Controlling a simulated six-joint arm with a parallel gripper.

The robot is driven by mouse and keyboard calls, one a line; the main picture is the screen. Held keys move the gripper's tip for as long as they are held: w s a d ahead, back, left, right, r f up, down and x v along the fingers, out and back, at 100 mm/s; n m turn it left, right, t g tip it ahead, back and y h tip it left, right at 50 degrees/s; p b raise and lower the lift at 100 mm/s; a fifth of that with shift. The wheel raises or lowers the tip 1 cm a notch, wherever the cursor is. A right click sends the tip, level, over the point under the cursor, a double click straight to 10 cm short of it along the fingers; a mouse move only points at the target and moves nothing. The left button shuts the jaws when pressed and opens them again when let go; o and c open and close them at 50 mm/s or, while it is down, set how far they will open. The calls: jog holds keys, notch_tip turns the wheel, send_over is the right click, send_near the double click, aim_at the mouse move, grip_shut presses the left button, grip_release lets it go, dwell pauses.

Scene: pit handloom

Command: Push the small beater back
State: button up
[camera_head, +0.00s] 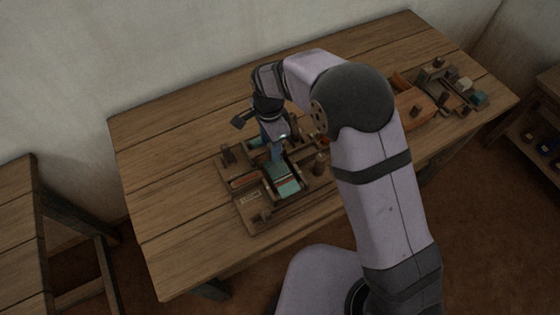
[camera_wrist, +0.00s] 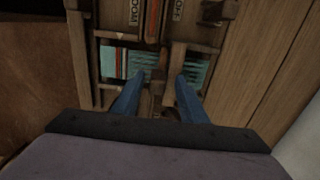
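The small loom (camera_head: 247,208) is a wooden frame on the table, with a teal cloth (camera_head: 287,188) in it. In the wrist view the teal cloth (camera_wrist: 113,62) has red and pale stripes at one side. A dark wooden crosspiece (camera_wrist: 163,62), which looks like the small beater, spans the loom between cloth and teal threads (camera_wrist: 197,68). My gripper (camera_wrist: 158,78) is low over the loom. Its two blue fingers are apart, one on each side of the crosspiece. I cannot tell whether they touch it. In the head view my gripper (camera_head: 277,152) partly hides the loom's middle.
A wooden peg (camera_head: 320,164) stands at the loom's right. The table's left part (camera_head: 165,195) is clear. A shelf (camera_head: 540,135) stands at the right edge.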

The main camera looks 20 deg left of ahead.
jog(key=shift+r+p, duration=2.55)
jog(key=shift+r, duration=0.75)
jog(key=s+d+r+n+b, duration=0.1)
jog(key=s+d+r+n, duration=0.1)
jog(key=d, duration=0.6)
jog(key=s+d+r+n, duration=0.1)
jog(key=s+d+n, duration=0.1)
jog(key=d, duration=0.7)
jog(key=s+d+r+n+b, duration=0.1)
jog(key=d+r+n, duration=0.1)
jog(key=d, duration=0.6)
jog(key=s+d+f+n, duration=0.1)
jog(key=s+d+n, duration=0.2)
jog(key=s+d, duration=0.3)
jog(key=shift+s+d+f+b, duration=0.15)
jog(key=shift+s+d+b, duration=0.15)
jog(key=shift+s, duration=0.85)
